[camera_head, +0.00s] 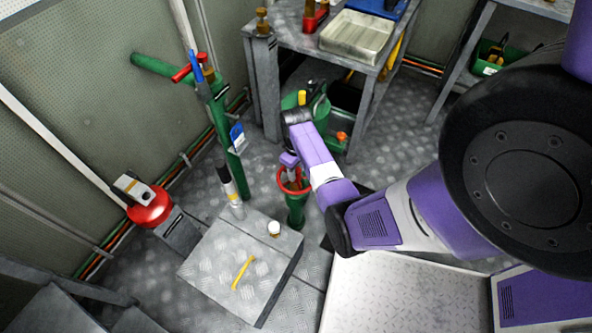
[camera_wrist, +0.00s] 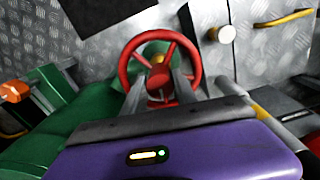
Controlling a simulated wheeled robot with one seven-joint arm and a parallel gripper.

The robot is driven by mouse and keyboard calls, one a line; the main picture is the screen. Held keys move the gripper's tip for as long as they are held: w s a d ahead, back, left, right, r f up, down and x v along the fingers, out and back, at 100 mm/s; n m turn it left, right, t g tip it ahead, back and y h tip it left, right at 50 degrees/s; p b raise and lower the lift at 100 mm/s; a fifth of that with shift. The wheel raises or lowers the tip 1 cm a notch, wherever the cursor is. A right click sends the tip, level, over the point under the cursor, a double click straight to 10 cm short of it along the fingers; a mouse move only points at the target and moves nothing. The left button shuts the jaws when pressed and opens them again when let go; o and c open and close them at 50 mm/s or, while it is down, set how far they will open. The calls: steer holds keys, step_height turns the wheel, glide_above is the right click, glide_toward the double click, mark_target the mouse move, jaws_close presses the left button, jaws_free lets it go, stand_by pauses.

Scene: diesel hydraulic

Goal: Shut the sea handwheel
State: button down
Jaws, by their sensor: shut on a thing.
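A red handwheel (camera_head: 281,184) sits on top of a green valve body (camera_head: 296,212) beside the grey step box. My gripper (camera_head: 292,172) reaches down onto the wheel from above. In the wrist view my gripper (camera_wrist: 162,88) has its two grey fingers at the near side of the wheel, shut on it. The exact contact between fingers and rim or spoke is partly hidden. No label naming the wheel is readable.
A green pipe with a red lever (camera_head: 185,72) and a blue tag (camera_head: 237,138) stands to the left. The step box (camera_head: 215,262) carries a white-capped item (camera_head: 274,228) and a yellow bar (camera_head: 243,272). A workbench (camera_head: 290,38) stands behind; a green watering can (camera_head: 318,108) is under its edge.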

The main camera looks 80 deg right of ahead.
steer(key=shift+r, duration=0.1)
steer(key=m+p, duration=0.2)
steer(key=m, duration=0.1)
steer(key=shift+r, duration=0.1)
steer(key=m+p, duration=0.2)
steer(key=m, duration=0.2)
steer(key=shift+m, duration=0.4)
steer(key=m+p, duration=0.2)
steer(key=m, duration=0.2)
steer(key=shift+w+m, duration=0.1)
steer(key=shift+m, duration=0.2)
steer(key=shift+m+p, duration=0.35)
steer(key=shift+m, duration=1.65)
steer(key=c, duration=1)
jaws_free()
